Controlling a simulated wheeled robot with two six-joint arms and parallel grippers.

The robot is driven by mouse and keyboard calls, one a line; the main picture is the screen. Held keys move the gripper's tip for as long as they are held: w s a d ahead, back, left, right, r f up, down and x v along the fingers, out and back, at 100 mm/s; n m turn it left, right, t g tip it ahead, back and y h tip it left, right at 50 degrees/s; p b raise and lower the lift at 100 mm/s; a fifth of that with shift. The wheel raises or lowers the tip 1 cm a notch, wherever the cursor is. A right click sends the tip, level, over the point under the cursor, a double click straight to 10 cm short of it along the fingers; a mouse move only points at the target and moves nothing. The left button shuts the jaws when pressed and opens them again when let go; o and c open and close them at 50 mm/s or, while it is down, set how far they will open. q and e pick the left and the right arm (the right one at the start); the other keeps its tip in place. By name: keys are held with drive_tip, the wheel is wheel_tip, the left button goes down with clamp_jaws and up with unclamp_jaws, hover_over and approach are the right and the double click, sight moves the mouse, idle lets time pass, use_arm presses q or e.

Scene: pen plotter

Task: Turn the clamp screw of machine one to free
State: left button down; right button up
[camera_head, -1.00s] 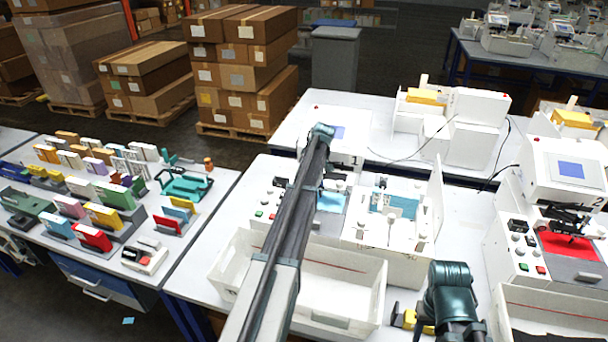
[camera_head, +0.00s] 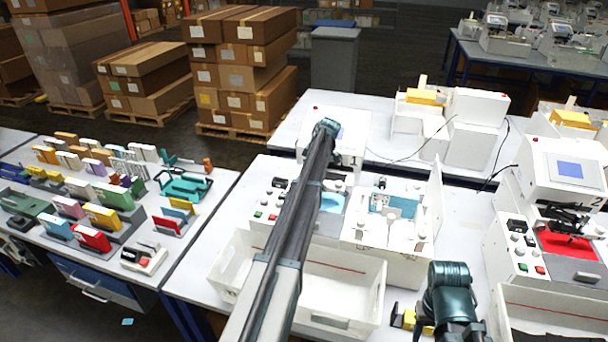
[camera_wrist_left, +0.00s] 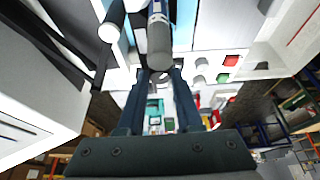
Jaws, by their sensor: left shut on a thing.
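Machine one (camera_head: 351,160) is the white plotter marked 1, with much of its front hidden behind my left arm. In the left wrist view, my left gripper (camera_wrist_left: 160,74) has its two dark fingers closed around the lower end of a grey rounded cylinder (camera_wrist_left: 159,45), which I take for the clamp screw. A blue and silver part is above it. In the head view the left fingertips are hidden by the arm. Of my right arm only a dark teal joint shows at the bottom; its gripper is not in view.
A white open bin (camera_head: 345,290) stands in front of machine one. An opened white unit (camera_head: 385,235) is to its right, and machine two (camera_head: 568,170) is farther right. Coloured parts cover the left table (camera_head: 200,232). Red and green buttons (camera_wrist_left: 228,66) are near the left gripper.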

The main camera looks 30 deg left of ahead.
idle(0.3)
use_arm(q)
drive_tip(key=c, duration=0.6)
unclamp_jaws()
drive_tip(key=shift+r, duration=0.1)
drive_tip(key=p+v, duration=1.2)
drive_tip(key=v, duration=0.1)
drive_tip(key=shift+d+r+p, duration=0.15)
drive_tip(key=shift+r+p, duration=0.15)
drive_tip(key=shift+p, duration=0.05)
